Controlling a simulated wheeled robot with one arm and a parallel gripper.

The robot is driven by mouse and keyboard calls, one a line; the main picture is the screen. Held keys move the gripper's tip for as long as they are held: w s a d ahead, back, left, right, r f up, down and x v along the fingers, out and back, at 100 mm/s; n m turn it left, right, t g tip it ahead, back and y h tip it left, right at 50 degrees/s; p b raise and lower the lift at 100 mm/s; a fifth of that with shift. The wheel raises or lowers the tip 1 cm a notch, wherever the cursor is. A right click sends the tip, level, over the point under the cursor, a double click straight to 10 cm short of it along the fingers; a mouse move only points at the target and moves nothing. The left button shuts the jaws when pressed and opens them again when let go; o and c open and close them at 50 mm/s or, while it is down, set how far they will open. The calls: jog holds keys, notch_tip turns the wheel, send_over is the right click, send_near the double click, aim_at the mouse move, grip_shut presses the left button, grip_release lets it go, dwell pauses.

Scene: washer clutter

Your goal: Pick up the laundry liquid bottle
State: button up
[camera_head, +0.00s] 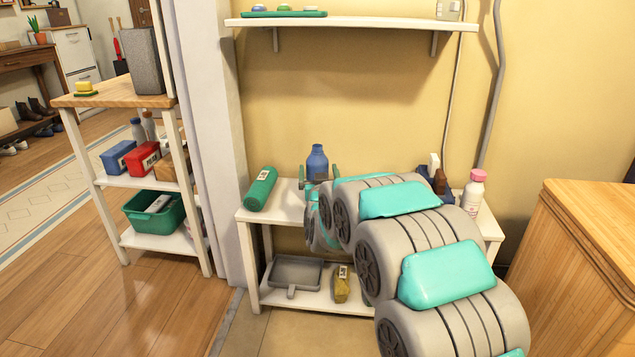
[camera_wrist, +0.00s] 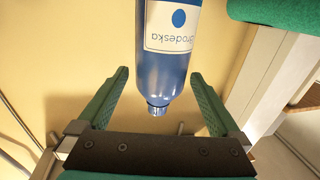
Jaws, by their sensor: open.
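A blue bottle (camera_head: 317,160) stands on the white shelf unit's top, partly hidden behind my arm in the head view. In the wrist view the bottle (camera_wrist: 168,50) appears upside down, with a white label bearing a blue dot and its cap toward my palm. My gripper (camera_head: 318,174) is open. In the wrist view its two green fingers (camera_wrist: 159,74) are on either side of the bottle's upper part, with a visible gap on each side. I cannot tell from the label whether this is laundry liquid.
A green container (camera_head: 261,189) lies at the left of the white shelf unit's top (camera_head: 284,212). A white pink-capped bottle (camera_head: 473,190) and small dark bottles (camera_head: 439,181) stand to the right. A wall shelf (camera_head: 350,23) is above. A grey dustpan (camera_head: 296,270) lies below.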

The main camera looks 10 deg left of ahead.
jog(key=shift+w+a+r, duration=0.1)
jog(key=shift+w+a, duration=0.1)
jog(key=shift+w, duration=0.6)
jog(key=shift+w+a, duration=0.15)
jog(key=shift+w, duration=0.6)
grip_shut()
